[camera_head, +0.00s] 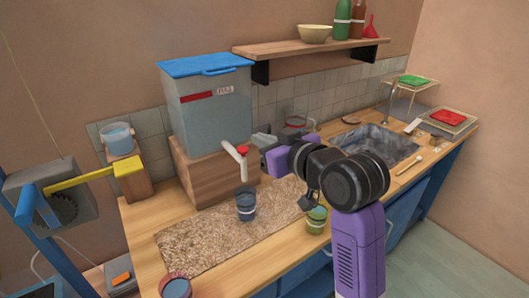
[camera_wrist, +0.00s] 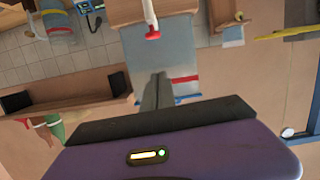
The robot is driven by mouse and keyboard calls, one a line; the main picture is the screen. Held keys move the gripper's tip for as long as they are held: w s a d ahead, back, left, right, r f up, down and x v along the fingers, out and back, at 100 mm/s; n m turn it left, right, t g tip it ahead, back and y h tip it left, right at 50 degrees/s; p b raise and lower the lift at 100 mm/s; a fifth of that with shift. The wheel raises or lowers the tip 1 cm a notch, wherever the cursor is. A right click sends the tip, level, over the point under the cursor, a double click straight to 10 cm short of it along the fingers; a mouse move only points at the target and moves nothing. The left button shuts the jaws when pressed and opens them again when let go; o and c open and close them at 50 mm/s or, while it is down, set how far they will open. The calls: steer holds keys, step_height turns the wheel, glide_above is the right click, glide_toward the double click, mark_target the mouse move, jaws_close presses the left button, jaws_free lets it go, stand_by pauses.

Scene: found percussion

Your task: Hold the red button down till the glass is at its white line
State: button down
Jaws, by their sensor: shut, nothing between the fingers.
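The red button (camera_head: 242,149) sits on top of the white spout (camera_head: 241,167) of a blue-lidded tank (camera_head: 210,112). The button also shows in the wrist view (camera_wrist: 152,35), where the scene is upside down. A dark blue glass (camera_head: 246,208) stands upright on the mat below the spout. Its white line and fill level cannot be made out. My gripper (camera_head: 262,141) is to the right of the button in the head view. In the wrist view its shut, empty fingers (camera_wrist: 158,77) appear apart from the button, with the tank behind them.
A speckled mat (camera_head: 190,240) covers the counter front. A green-yellow cup (camera_head: 317,222) stands near my arm and a pink-rimmed cup (camera_head: 175,288) at the front edge. A jar (camera_head: 296,127) stands behind my gripper. A sink (camera_head: 375,143) lies right; a shelf (camera_head: 300,48) hangs above.

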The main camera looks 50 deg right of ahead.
steer(key=p, duration=0.2)
glide_above(243, 152)
steer(key=s, duration=0.1)
steer(key=f, duration=0.2)
steer(key=shift+s+f, duration=0.15)
steer(key=shift+f, duration=1.7)
steer(key=shift+f, duration=0.1)
